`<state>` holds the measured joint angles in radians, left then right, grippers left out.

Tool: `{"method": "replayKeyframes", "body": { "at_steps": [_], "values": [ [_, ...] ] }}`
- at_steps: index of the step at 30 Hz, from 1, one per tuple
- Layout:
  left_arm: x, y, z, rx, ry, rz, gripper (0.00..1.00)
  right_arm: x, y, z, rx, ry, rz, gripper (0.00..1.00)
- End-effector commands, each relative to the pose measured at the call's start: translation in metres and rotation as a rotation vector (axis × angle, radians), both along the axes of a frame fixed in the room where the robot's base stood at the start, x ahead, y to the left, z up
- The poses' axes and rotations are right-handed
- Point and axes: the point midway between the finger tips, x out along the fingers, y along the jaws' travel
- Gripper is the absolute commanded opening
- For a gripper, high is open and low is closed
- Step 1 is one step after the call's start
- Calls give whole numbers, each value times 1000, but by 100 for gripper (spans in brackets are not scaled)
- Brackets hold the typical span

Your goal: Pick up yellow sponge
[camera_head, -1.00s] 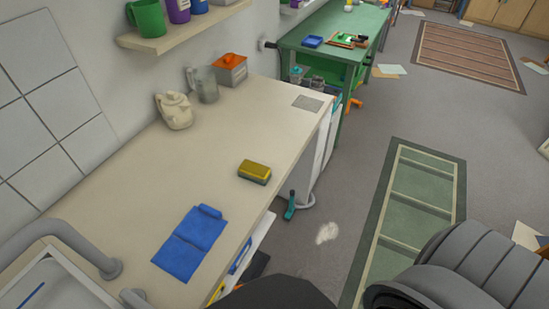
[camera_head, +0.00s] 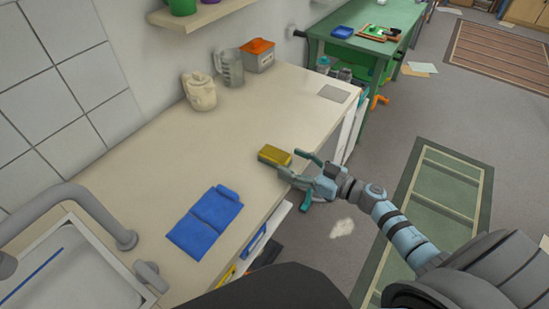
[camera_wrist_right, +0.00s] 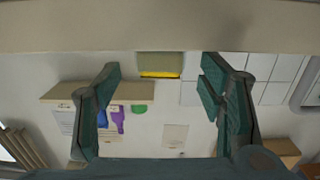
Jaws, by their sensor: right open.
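The yellow sponge (camera_head: 274,155) lies on the beige counter (camera_head: 150,180) near its front edge. In the right wrist view, the sponge (camera_wrist_right: 160,65) shows its yellow layer and a grey-green layer, upside down, at the top middle between the fingers. My right gripper (camera_head: 289,163) reaches in from the right over the counter edge. Its two fingers are spread and empty, just to the right of the sponge. In the right wrist view, the open fingers (camera_wrist_right: 158,80) stand on either side of the sponge. I cannot tell whether they touch it. My left gripper is not in view.
A folded blue cloth (camera_head: 205,222) lies left of the sponge. A sink (camera_head: 75,270) with a grey tap (camera_head: 100,205) is at the lower left. A beige jar (camera_head: 199,91), glass jug (camera_head: 231,68) and orange-lidded box (camera_head: 259,55) stand at the back. The counter between is clear.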

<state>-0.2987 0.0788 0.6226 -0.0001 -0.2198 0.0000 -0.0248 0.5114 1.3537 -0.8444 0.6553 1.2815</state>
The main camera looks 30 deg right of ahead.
Motion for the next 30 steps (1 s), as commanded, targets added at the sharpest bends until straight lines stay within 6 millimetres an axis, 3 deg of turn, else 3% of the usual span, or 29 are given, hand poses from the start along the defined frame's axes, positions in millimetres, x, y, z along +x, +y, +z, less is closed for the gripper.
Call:
{"method": "replayKeyframes", "body": {
  "at_steps": [12, 19, 27, 29, 30],
  "values": [
    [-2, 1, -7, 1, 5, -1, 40, 51, 33, 0, 1, 0, -1, 63],
    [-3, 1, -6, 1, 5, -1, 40, 54, 34, 1, -1, 1, -1, 62],
    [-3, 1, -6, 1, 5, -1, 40, 54, 34, 1, -1, 1, -1, 18],
    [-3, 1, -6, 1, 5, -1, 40, 54, 34, 1, -1, 1, -1, 9],
    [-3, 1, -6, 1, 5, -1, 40, 54, 34, 1, -1, 1, -1, 9]
  ]
}}
